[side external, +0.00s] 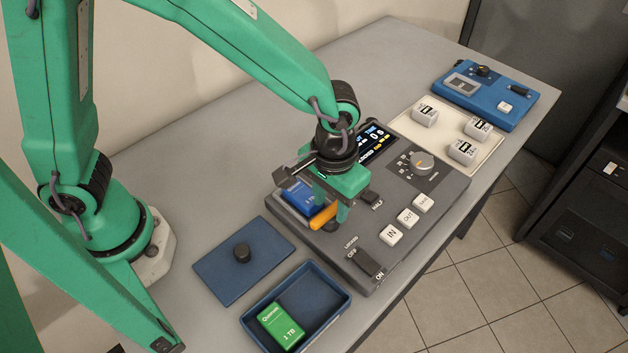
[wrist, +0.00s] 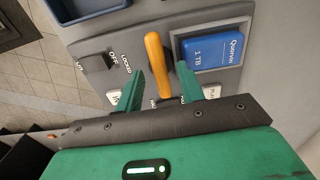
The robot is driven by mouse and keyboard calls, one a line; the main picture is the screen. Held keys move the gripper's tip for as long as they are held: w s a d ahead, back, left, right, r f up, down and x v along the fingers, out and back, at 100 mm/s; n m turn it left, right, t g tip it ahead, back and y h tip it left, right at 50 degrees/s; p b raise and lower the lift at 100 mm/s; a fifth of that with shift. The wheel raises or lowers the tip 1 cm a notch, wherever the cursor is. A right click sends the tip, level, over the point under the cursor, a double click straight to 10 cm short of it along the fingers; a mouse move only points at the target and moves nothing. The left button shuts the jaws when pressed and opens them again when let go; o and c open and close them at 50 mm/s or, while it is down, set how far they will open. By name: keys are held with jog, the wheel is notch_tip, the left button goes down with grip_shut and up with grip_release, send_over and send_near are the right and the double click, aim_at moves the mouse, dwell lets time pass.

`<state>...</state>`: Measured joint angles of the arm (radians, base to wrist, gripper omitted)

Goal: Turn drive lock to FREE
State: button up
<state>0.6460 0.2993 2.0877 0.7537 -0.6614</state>
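The drive lock is an orange lever (side external: 322,216) on the grey console, beside the drive bay; it also shows in the wrist view (wrist: 155,60). A LOCKED label (wrist: 127,64) is to its left in the wrist view. A FREE label cannot be made out. My gripper (side external: 335,210) is low over the console at the lever. In the wrist view my gripper (wrist: 160,70) is open, one finger on each side of the lever, with gaps visible. A blue 1 TB drive (wrist: 212,50) sits in the bay next to the lever.
The console (side external: 443,203) has IN and OUT keys (side external: 391,235), an ON/OFF rocker (side external: 369,263), a dial (side external: 420,163) and a screen.

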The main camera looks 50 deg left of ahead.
aim_at(330, 208)
jog(key=shift+r, duration=3.6)
jog(key=shift+a+r, duration=0.15)
jog(key=s+a+r+t, duration=0.2)
jog(key=a+r, duration=0.1)
jog(key=a, duration=0.4)
jog(key=s+a+r+t, duration=0.1)
jog(key=s+a+r, duration=0.2)
jog(key=a, duration=0.5)
jog(key=s+a+r+t, duration=0.2)
jog(key=s+a+r, duration=0.1)
jog(key=a, duration=0.4)
jog(key=shift+a+r+t, duration=0.3)
jog(key=shift+a, duration=0.05)
